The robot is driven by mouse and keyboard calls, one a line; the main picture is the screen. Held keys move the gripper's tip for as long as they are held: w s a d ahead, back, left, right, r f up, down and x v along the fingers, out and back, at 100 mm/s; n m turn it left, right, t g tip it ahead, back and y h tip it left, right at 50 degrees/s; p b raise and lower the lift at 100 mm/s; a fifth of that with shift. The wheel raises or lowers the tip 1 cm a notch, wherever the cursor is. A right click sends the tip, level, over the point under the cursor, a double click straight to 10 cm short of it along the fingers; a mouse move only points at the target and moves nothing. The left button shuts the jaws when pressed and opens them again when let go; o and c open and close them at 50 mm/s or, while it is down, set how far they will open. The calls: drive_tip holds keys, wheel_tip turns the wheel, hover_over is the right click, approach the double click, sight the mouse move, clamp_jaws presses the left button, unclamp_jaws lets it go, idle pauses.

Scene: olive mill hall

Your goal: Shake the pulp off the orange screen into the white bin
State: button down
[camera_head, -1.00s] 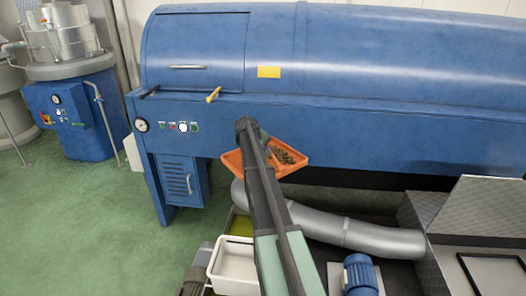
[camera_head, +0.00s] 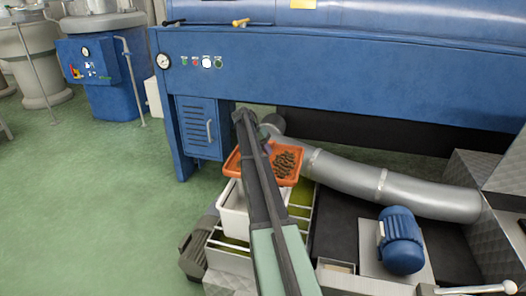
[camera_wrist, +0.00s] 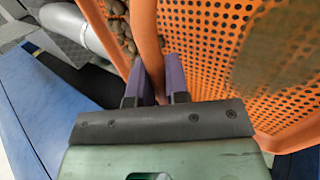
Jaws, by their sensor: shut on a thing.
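The orange screen (camera_head: 231,164) is held up at the end of my arm in the head view. Brown clumps of pulp (camera_head: 286,164) lie on its right part, and my arm hides its middle. The white bin (camera_head: 234,222) is just below the screen in the picture, partly covered by my arm. In the wrist view my gripper (camera_wrist: 157,82) has its purple fingers shut on an orange bar of the screen. The perforated mesh (camera_wrist: 205,45) fills the upper right there, with some clumps at upper left.
The blue machine (camera_head: 350,85) stands behind. A grey pipe (camera_head: 345,175) and a blue motor (camera_head: 402,240) lie to the right. A frame with yellow-green liquid (camera_head: 302,200) is beside the bin. Open green floor is at left.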

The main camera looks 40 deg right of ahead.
drive_tip(key=shift+s+a+r+p, duration=0.2)
drive_tip(key=shift+r+p, duration=0.25)
drive_tip(key=shift+p, duration=0.1)
drive_tip(key=s+a+r+t+h+p, duration=0.1)
drive_tip(key=r+h, duration=0.1)
drive_tip(key=a+r+m+t+h+p, duration=0.1)
drive_tip(key=r+h, duration=0.1)
drive_tip(key=s+a+r+m+t+h+p, duration=0.1)
drive_tip(key=a+r+h, duration=0.1)
drive_tip(key=shift+s+r+t, duration=0.15)
drive_tip(key=shift+s+t, duration=0.15)
drive_tip(key=shift+s, duration=0.05)
drive_tip(key=s+a+h+b, duration=0.1)
drive_tip(key=s+a+m+t+h+b, duration=0.1)
drive_tip(key=a+h+b, duration=0.1)
drive_tip(key=s+a+m+h+b, duration=0.1)
drive_tip(key=b, duration=0.1)
drive_tip(key=shift+a+r, duration=0.2)
drive_tip(key=shift+a, duration=0.05)
drive_tip(key=shift+s+a+r+m+t+h, duration=0.1)
drive_tip(key=shift+a+r+m+t+h, duration=0.25)
drive_tip(key=shift+r+m+h, duration=0.2)
